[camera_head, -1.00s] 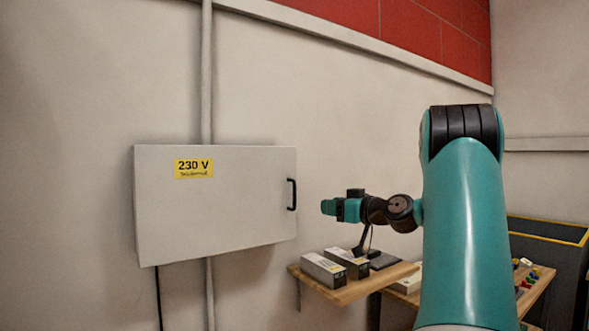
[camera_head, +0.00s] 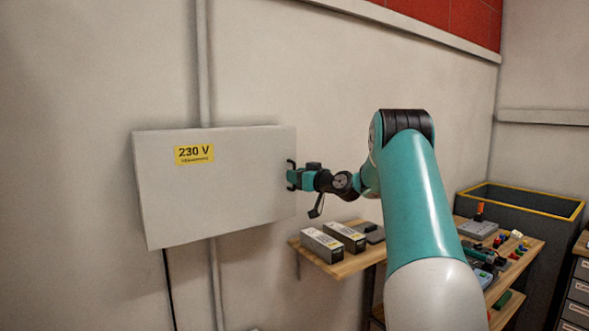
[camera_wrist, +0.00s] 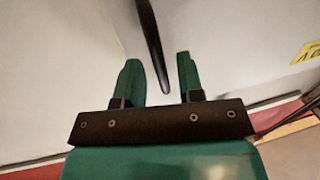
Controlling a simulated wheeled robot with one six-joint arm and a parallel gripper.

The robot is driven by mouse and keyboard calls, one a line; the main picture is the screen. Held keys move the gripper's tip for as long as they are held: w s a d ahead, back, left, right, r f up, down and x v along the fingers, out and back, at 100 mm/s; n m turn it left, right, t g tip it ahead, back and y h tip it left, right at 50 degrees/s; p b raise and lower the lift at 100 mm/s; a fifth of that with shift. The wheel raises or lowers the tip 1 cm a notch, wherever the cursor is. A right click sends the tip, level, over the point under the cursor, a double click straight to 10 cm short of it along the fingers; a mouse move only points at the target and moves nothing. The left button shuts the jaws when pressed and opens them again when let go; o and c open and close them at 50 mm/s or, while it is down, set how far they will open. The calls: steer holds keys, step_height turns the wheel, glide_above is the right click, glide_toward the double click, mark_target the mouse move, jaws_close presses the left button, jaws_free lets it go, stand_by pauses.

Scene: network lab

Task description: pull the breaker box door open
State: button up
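The breaker box (camera_head: 215,215) is a pale grey box on the wall at the left, with a yellow 230 V label (camera_head: 194,154). Its door looks shut. The black bar handle (camera_wrist: 149,38) is at the door's right edge. My gripper (camera_head: 291,179) is at the handle and covers part of it in the head view. In the wrist view my gripper (camera_wrist: 160,75) has its two teal fingers apart. The lower end of the handle lies between them, with a gap seen on each side.
A wooden shelf (camera_head: 341,268) with two grey boxes (camera_head: 322,246) is below and right of my gripper. A bench with small coloured parts and a dark, yellow-rimmed bin (camera_head: 525,205) stand farther right. A vertical pipe (camera_head: 203,80) runs behind the box.

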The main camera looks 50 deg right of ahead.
steer(key=shift+w, duration=0.65)
jaws_close()
